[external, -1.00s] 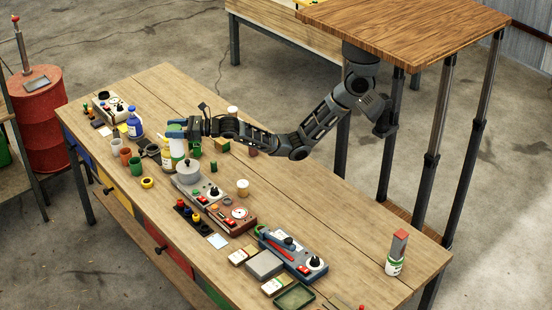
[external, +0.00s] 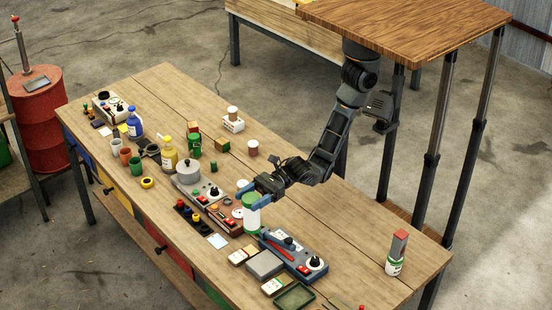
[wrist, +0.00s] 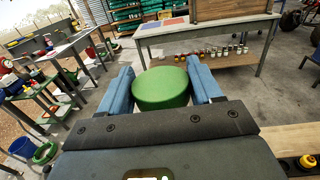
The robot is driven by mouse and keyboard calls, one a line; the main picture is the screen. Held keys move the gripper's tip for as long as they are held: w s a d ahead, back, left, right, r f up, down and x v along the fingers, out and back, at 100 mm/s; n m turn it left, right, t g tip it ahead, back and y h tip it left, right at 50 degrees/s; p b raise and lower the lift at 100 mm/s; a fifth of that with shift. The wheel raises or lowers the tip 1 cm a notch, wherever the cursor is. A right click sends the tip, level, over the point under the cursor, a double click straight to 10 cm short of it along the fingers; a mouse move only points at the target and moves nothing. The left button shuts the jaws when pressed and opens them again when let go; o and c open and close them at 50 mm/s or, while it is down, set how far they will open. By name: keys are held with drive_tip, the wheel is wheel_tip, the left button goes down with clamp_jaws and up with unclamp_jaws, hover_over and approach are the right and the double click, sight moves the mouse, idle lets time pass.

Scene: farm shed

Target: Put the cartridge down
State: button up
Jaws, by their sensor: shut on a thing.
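The cartridge (external: 251,217) is a white cylinder with a green top. My gripper (external: 253,193) is shut on it near its upper end, and the cartridge looks upright. In the wrist view its round green top (wrist: 161,88) sits between the two blue fingers of my gripper (wrist: 161,85).
A red-brown device (external: 222,218) and a blue-grey device (external: 295,258) stand close to the cartridge. A metal pot (external: 188,172) is to the left. The bench between is clear.

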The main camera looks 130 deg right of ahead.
drive_tip(key=s+a+n+g+y, duration=0.1)
drive_tip(key=s+a+n+y, duration=0.15)
drive_tip(key=s+a, duration=0.5)
drive_tip(key=s+a+n+g+y+p, duration=0.15)
drive_tip(key=s+a+y, duration=0.3)
drive_tip(key=a, duration=0.65)
drive_tip(key=s+a+n+g+y+b, duration=0.1)
drive_tip(key=s+a+n+y, duration=0.1)
drive_tip(key=s+a, duration=0.65)
wheel_tip(320, 180, down, 21)
drive_tip(key=w+a+b, duration=0.1)
drive_tip(key=w, duration=0.1)
drive_tip(key=shift+b, duration=0.4)
drive_tip(key=shift+f+t, duration=0.2)
drive_tip(key=shift+t, duration=0.05)
drive_tip(key=o, duration=1.5)
